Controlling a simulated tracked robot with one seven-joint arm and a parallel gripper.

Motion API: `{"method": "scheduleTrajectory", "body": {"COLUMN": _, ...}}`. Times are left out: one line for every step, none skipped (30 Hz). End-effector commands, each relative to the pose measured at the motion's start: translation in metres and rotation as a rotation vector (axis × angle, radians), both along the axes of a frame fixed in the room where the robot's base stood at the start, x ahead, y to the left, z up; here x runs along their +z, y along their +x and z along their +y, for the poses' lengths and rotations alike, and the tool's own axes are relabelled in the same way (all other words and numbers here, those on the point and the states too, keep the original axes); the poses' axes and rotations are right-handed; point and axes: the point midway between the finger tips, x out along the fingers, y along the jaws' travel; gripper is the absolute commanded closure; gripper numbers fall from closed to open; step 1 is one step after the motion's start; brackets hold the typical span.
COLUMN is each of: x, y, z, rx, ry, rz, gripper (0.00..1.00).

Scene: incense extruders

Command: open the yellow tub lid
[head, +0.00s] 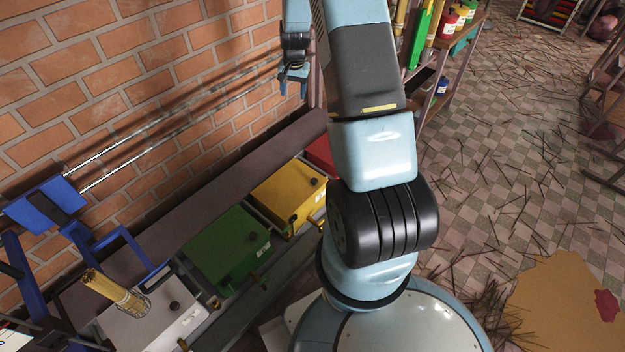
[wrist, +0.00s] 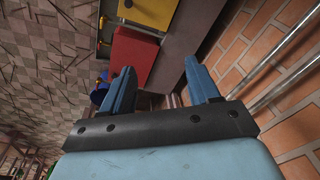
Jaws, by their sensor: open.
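The yellow tub (head: 283,196) stands in a row of tubs along the brick wall. Its yellow lid has a dark knob (head: 314,181) and appears shut. The red tub (wrist: 132,60) lies just past the left finger.
A green tub (head: 228,247) and a pale tub (head: 158,324) holding a bundle of sticks (head: 118,292) stand nearer. The red tub (head: 320,152) is partly hidden by my arm. Shelves with bottles (head: 440,70) stand at the back. Metal rods (head: 150,140) run along the wall.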

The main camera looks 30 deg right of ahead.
Motion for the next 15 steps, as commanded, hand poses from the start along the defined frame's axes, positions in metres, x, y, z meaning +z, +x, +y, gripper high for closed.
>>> {"method": "scheduleTrajectory", "body": {"x": -0.024, "y": 0.002, "z": -0.006, "rx": -0.02, "ry": 0.004, "rz": 0.014, "gripper": 0.39}}
{"method": "scheduleTrajectory", "body": {"x": -0.036, "y": 0.003, "z": -0.009, "rx": -0.031, "ry": 0.006, "rz": 0.021, "gripper": 0.39}}
{"method": "scheduleTrajectory", "body": {"x": -0.052, "y": 0.004, "z": -0.013, "rx": -0.046, "ry": 0.007, "rz": 0.029, "gripper": 0.39}}
{"method": "scheduleTrajectory", "body": {"x": -0.065, "y": 0.005, "z": -0.016, "rx": -0.056, "ry": 0.009, "rz": 0.034, "gripper": 0.39}}
{"method": "scheduleTrajectory", "body": {"x": -0.077, "y": 0.005, "z": -0.019, "rx": -0.068, "ry": 0.011, "rz": 0.04, "gripper": 0.39}}
{"method": "scheduleTrajectory", "body": {"x": -0.094, "y": 0.005, "z": -0.023, "rx": -0.083, "ry": 0.013, "rz": 0.048, "gripper": 0.39}}
{"method": "scheduleTrajectory", "body": {"x": -0.106, "y": 0.005, "z": -0.025, "rx": -0.093, "ry": 0.013, "rz": 0.053, "gripper": 0.39}}
{"method": "scheduleTrajectory", "body": {"x": -0.119, "y": 0.004, "z": -0.028, "rx": -0.104, "ry": 0.015, "rz": 0.059, "gripper": 0.39}}
{"method": "scheduleTrajectory", "body": {"x": -0.136, "y": 0.003, "z": -0.032, "rx": -0.12, "ry": 0.017, "rz": 0.067, "gripper": 0.39}}
{"method": "scheduleTrajectory", "body": {"x": -0.149, "y": 0.002, "z": -0.034, "rx": -0.132, "ry": 0.017, "rz": 0.073, "gripper": 0.39}}
{"method": "scheduleTrajectory", "body": {"x": -0.162, "y": 0.0, "z": -0.037, "rx": -0.143, "ry": 0.018, "rz": 0.079, "gripper": 0.39}}
{"method": "scheduleTrajectory", "body": {"x": -0.179, "y": -0.002, "z": -0.04, "rx": -0.158, "ry": 0.02, "rz": 0.086, "gripper": 0.39}}
{"method": "scheduleTrajectory", "body": {"x": -0.192, "y": -0.004, "z": -0.042, "rx": -0.169, "ry": 0.021, "rz": 0.092, "gripper": 0.39}}
{"method": "scheduleTrajectory", "body": {"x": -0.205, "y": -0.006, "z": -0.044, "rx": -0.18, "ry": 0.022, "rz": 0.098, "gripper": 0.39}}
{"method": "scheduleTrajectory", "body": {"x": -0.221, "y": -0.01, "z": -0.047, "rx": -0.194, "ry": 0.023, "rz": 0.105, "gripper": 0.39}}
